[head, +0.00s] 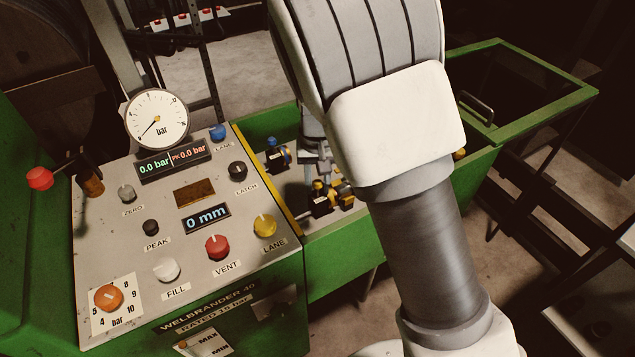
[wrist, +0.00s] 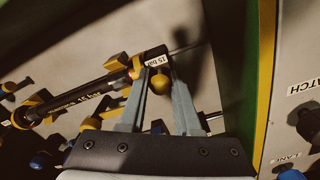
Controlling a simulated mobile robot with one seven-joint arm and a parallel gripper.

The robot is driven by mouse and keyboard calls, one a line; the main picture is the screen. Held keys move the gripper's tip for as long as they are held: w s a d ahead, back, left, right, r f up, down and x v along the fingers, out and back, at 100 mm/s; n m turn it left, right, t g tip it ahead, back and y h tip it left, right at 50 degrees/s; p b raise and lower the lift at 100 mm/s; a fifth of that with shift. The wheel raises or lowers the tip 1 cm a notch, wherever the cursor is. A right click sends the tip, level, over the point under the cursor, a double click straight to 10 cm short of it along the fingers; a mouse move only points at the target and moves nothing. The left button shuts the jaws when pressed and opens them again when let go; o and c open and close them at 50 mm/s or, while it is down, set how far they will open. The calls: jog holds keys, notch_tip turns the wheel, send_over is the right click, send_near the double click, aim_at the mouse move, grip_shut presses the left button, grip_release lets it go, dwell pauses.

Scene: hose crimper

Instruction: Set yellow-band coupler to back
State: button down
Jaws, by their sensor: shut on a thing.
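In the head view, black and yellow fittings (head: 322,196) show in the green trough, just left of my arm. My arm hides much of the trough there, and I cannot clearly tell the coupler's setting.
A control panel (head: 140,225) with knobs, a gauge (head: 157,119) and a "0 mm" display (head: 206,218) stands at the left. A blue-banded fitting (head: 278,157) lies in the trough near the panel. The green trough wall (wrist: 237,70) is close to the right of my gripper.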

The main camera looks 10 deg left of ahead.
dwell(0.4)
jog(key=shift+s+a+p, duration=0.25)
jog(key=shift+s+a, duration=0.25)
jog(key=shift+a, duration=0.2)
jog(key=shift+s+a+p, duration=0.25)
jog(key=shift+s+a, duration=0.25)
jog(key=shift+a, duration=0.2)
jog(key=c, duration=0.6)
grip_release()
jog(key=shift+a, duration=0.1)
jog(key=shift+r, duration=0.1)
